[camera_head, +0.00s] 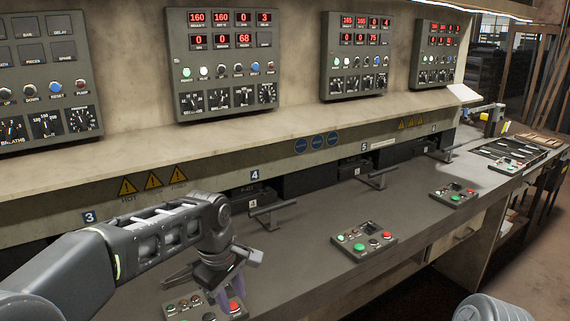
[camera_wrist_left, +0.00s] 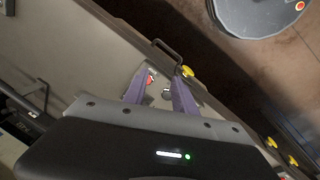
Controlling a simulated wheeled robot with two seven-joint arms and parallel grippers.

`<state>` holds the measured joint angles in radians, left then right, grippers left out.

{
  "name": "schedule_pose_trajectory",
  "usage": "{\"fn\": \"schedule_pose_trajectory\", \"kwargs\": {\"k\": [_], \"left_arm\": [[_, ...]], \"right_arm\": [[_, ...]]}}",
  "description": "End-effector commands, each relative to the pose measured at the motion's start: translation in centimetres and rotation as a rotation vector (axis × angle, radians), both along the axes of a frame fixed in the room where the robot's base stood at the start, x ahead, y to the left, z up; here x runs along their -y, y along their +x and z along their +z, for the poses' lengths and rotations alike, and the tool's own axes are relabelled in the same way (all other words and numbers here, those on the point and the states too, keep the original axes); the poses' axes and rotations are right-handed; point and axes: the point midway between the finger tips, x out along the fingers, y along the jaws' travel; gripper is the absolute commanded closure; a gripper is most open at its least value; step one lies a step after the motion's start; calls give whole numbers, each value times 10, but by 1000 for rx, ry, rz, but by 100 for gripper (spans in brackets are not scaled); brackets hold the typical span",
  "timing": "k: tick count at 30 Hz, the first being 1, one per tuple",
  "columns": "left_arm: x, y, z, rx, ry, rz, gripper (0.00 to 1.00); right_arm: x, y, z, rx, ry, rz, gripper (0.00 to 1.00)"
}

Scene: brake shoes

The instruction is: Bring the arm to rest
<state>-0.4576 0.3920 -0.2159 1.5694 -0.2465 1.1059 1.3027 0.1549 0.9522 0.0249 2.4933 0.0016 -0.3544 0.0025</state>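My left arm (camera_head: 150,243) reaches in from the left over the grey workbench (camera_head: 330,285). My left gripper (camera_head: 232,284) points down near the bench's front, above a button box (camera_head: 185,306) that it partly hides. In the left wrist view, the two purple fingers of the left gripper (camera_wrist_left: 160,76) stand apart with nothing held between them. Part of the button box, with a red button (camera_wrist_left: 150,80), shows beyond the fingers. My right gripper is not in view.
More button boxes (camera_head: 363,241) (camera_head: 453,194) sit along the bench. Bar handles (camera_head: 272,212) (camera_head: 377,177) stick out from the machine front. Control panels (camera_head: 222,62) hang on the wall. A drawer handle (camera_wrist_left: 168,50) and yellow knobs (camera_wrist_left: 187,72) show in the left wrist view.

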Motion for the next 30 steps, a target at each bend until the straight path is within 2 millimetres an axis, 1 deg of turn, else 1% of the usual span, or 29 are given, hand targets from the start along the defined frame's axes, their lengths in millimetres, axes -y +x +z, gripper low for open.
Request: {"fn": "schedule_pose_trajectory", "kwargs": {"k": [5, 8, 10, 11, 12, 13, 14, 15, 17, 18, 20, 21, 23, 24, 27, 30], "left_arm": [[31, 16, -25, 126, -26, -239, 67], [51, 19, -57, 194, -33, -396, 67], [62, 18, -88, 244, -33, -514, 67], [67, 14, -107, 263, -33, -569, 67], [72, 7, -134, 290, -31, -643, 67], [74, -1, -157, 307, -28, -696, 67], [75, -11, -181, 325, -24, -750, 67], [75, -27, -210, 342, -19, -807, 67], [72, -56, -251, 352, -14, -874, 67], [68, -79, -275, 350, -12, -906, 67], [62, -116, -306, 333, -17, -934, 67], [59, -142, -322, 312, -26, -945, 67], [53, -179, -342, 269, -50, -935, 67], [51, -202, -352, 234, -72, -920, 67], [49, -248, -367, 146, -130, -885, 67], [46, -276, -378, 86, -173, -847, 67]], "right_arm": [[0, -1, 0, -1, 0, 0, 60], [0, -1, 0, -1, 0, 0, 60], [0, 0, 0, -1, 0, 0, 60], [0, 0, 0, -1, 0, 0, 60], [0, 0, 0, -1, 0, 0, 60], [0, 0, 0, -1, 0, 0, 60], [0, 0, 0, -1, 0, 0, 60], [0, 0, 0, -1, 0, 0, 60], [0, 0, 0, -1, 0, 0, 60], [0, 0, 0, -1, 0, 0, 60], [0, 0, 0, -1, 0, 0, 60], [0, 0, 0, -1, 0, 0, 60], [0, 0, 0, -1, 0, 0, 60], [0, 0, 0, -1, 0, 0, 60], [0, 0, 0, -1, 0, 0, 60], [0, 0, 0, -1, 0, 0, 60]]}}
